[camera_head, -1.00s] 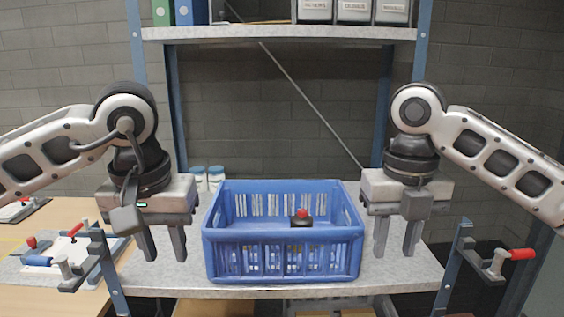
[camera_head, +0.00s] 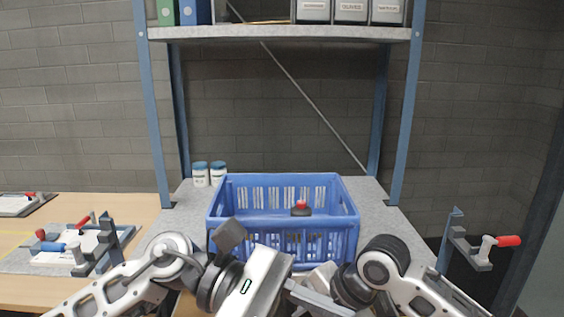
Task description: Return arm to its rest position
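My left arm comes in from the lower left and is folded low in front of the shelf. My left gripper (camera_head: 258,284) is at the bottom middle, its fingers not visible. My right arm comes in from the lower right, also folded low. My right gripper (camera_head: 318,292) is close beside the left one, its fingers hidden or out of frame. I cannot tell whether either gripper is open or shut. Both are nearer to me than the blue crate (camera_head: 283,221) and overlap its lower front in the picture.
A dark object with a red top (camera_head: 301,208) is in the crate, which stands on the grey shelf (camera_head: 388,214). Two white jars (camera_head: 209,175) stand behind it at left. Clamps (camera_head: 75,250) lie on the left table; a red-handled clamp (camera_head: 490,248) is at right.

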